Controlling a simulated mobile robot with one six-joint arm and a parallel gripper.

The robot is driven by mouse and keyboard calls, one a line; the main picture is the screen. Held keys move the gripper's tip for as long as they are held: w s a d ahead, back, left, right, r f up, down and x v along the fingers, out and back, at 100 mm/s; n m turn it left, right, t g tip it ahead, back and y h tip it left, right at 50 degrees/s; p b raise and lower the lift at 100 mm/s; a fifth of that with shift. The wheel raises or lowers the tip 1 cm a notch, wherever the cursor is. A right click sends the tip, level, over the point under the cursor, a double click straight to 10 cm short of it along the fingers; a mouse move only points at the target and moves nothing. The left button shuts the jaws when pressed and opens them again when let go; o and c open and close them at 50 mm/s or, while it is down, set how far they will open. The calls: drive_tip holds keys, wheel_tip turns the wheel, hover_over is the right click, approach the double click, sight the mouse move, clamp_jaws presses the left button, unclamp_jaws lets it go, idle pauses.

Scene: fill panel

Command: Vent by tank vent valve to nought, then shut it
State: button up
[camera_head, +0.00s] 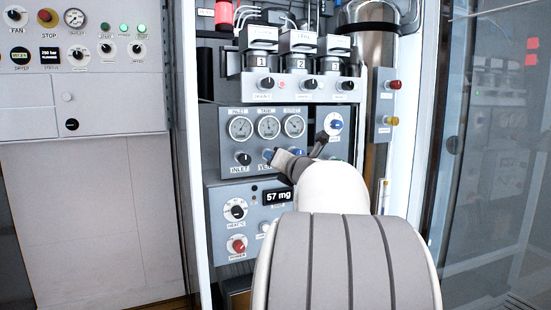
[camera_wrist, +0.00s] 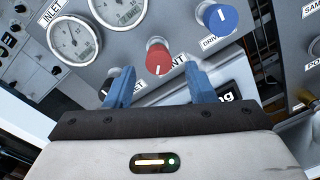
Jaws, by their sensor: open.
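The vent valve is a red knob with a white pointer line, in the wrist view (camera_wrist: 158,57), beside a partly hidden label ending in "NT". My gripper (camera_wrist: 157,78) is open, its two blue fingers on either side and just short of the knob; I cannot tell whether they touch it. In the head view my gripper (camera_head: 281,160) is at the valve row and covers much of the vent knob. The tank gauge (camera_head: 268,127) is the middle of three dials; its needle is too small to read. Part of a dial face (camera_wrist: 122,8) shows in the wrist view.
A black inlet knob (camera_head: 243,158) is left of my gripper, and a blue knob (camera_wrist: 216,18) is close on the right. Numbered units (camera_head: 297,65) stand above the gauges.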

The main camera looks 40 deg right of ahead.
drive_tip(key=shift+p+v, duration=0.35)
drive_tip(key=shift+v, duration=1.75)
idle(5.9)
